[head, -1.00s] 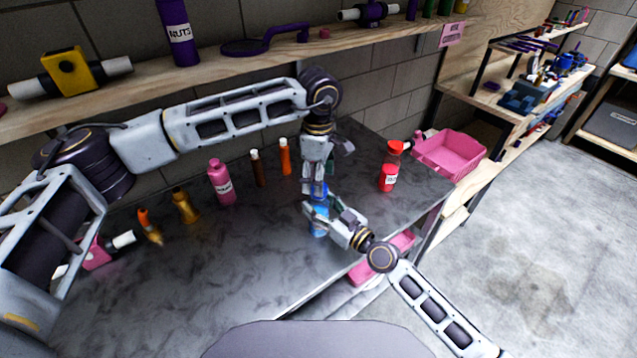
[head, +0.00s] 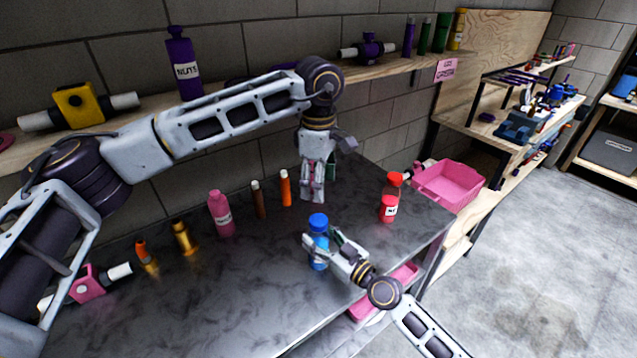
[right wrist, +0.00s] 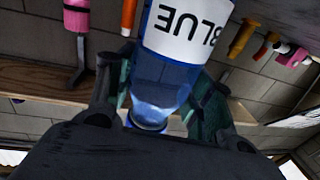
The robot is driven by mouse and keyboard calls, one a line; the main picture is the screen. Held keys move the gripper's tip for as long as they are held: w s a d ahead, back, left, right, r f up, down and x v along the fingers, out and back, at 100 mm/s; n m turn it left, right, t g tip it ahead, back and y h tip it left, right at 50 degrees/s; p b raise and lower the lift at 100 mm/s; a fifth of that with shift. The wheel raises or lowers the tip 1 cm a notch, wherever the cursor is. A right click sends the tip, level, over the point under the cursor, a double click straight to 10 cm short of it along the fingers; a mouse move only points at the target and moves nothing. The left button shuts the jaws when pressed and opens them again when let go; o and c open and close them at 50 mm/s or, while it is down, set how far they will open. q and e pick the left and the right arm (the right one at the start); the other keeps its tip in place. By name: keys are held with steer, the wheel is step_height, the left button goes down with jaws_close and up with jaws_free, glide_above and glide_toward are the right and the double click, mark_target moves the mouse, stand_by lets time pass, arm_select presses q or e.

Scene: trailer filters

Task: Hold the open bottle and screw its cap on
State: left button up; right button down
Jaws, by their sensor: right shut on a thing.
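The blue bottle (head: 319,258) stands upright over the front part of the dark bench. A blue cap (head: 318,222) sits on its top; I cannot tell how tightly. My right gripper (head: 322,250) is shut on the bottle from the front right. In the right wrist view the bottle (right wrist: 185,60), labelled "BLUE", shows upside down between the fingers. My left gripper (head: 312,198) points down behind and above the cap, apart from it. Its fingers look close together, but whether they are shut is unclear.
A pink bottle (head: 221,214), a brown tube (head: 259,200) and an orange tube (head: 285,188) stand left of my left gripper. A red bottle (head: 389,200) stands to the right, near a pink bin (head: 450,184). The bench front left (head: 230,290) is clear.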

steer(key=c, duration=0.5)
jaws_free()
steer(key=shift+s+d, duration=0.15)
steer(key=shift+v, duration=5.75)
steer(key=shift+s+d, duration=0.1)
steer(key=shift+s, duration=0.05)
